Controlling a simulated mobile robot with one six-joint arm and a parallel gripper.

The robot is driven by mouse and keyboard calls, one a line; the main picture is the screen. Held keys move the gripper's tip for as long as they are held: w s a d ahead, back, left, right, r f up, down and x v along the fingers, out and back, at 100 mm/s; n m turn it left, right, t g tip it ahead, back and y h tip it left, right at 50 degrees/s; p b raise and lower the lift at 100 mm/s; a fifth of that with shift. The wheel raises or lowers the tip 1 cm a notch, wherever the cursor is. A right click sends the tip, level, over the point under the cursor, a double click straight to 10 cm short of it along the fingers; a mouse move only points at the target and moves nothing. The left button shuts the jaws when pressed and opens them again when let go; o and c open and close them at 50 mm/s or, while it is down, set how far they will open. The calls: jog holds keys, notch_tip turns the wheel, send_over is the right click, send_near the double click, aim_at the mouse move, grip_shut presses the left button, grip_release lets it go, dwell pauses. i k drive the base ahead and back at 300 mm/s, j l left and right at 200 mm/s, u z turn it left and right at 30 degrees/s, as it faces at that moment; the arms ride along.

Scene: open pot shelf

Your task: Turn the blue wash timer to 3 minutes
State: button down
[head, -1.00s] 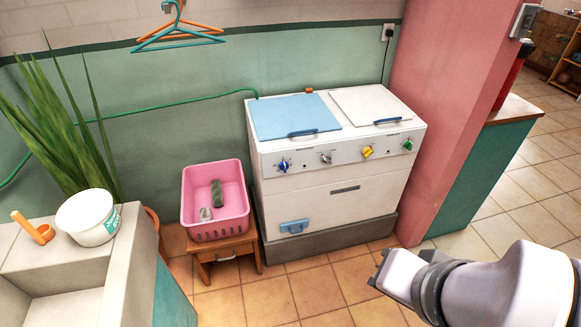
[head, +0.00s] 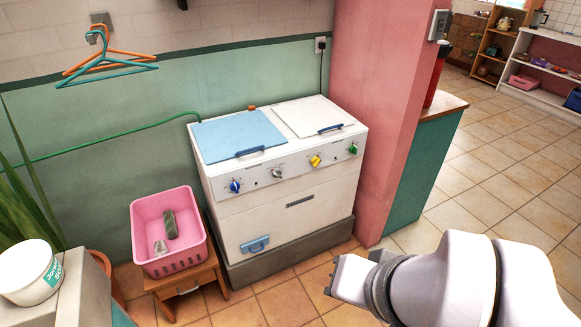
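The blue wash timer (head: 235,186) is the leftmost knob on the front panel of a white twin-lid washing machine (head: 250,215). A grey knob (head: 277,173), a yellow knob (head: 315,161) and a green knob (head: 352,149) follow to its right. The dial marks are too small to read. My gripper (head: 336,279) is at the lower right, low over the floor in front of the machine, and apart from the knobs. Its fingers are seen from behind and to the side, so I cannot tell its opening.
A pink basket (head: 143,222) on a wooden stool (head: 203,273) stands left of the machine. A white bucket (head: 22,290) sits on a ledge at lower left. A pink pillar (head: 372,120) borders the machine's right side. Tiled floor (head: 300,279) is clear in front.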

aim_at(234, 186)
jog(key=i+j+u, duration=0.1)
jog(key=i+j, duration=0.3)
jog(key=j, duration=0.15)
jog(key=i+j, duration=0.35)
jog(key=j, duration=0.15)
jog(key=j+u, duration=0.05)
